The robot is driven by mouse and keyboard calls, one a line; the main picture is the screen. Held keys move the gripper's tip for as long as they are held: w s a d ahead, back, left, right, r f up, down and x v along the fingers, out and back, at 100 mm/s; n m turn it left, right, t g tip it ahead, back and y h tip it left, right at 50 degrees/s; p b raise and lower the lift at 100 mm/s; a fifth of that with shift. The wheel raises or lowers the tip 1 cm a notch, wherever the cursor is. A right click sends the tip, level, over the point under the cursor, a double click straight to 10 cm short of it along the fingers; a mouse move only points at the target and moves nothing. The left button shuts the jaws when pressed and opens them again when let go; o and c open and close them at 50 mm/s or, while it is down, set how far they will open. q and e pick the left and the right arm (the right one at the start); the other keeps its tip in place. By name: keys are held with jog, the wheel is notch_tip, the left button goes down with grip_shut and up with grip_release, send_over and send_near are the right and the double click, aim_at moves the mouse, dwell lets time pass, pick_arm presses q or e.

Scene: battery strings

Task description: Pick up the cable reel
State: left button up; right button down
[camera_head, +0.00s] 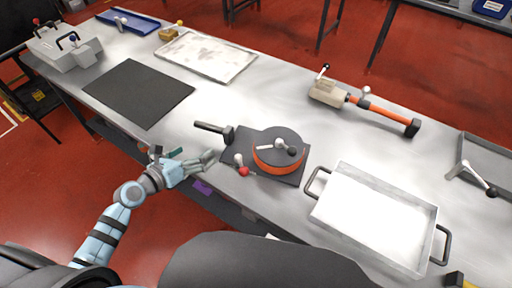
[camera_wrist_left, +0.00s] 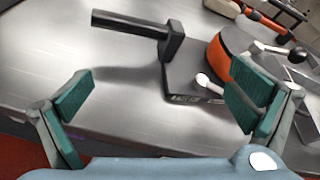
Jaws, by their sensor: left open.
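What looks like the cable reel (camera_head: 278,150) is a round drum with a dark top and an orange side. It sits on a dark flat base (camera_head: 237,147) near the front edge of the table, with a small crank on top. A dark T-shaped handle (camera_head: 214,129) sticks out to its left. In the left wrist view the orange drum (camera_wrist_left: 221,62) is at upper right, partly hidden by a finger, and the dark handle (camera_wrist_left: 130,24) is at top. My left gripper (camera_head: 190,158) is open and empty, left of the base at the table's front edge; its teal pads (camera_wrist_left: 160,98) are wide apart.
A white metal tray (camera_head: 320,210) with handles stands to the right. A beige and orange tool (camera_head: 330,93) lies behind. A black mat (camera_head: 138,92) lies at left, with a pale tray (camera_head: 205,57) beyond. A red-knobbed lever (camera_head: 241,165) stands before the reel.

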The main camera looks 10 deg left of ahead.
pick_arm(q)
jog(key=b+x, duration=0.1)
jog(key=x, duration=0.2)
jog(key=b+x, duration=0.1)
jog(key=x, duration=0.3)
jog(key=f+b+x, duration=0.1)
jog(key=b+x, duration=0.1)
jog(key=x, duration=0.2)
jog(key=shift+a, duration=0.2)
jog(key=shift+w, duration=0.2)
jog(key=shift+s+r, duration=0.15)
jog(key=c, duration=1.2)
grip_shut()
jog(key=shift+w, duration=0.2)
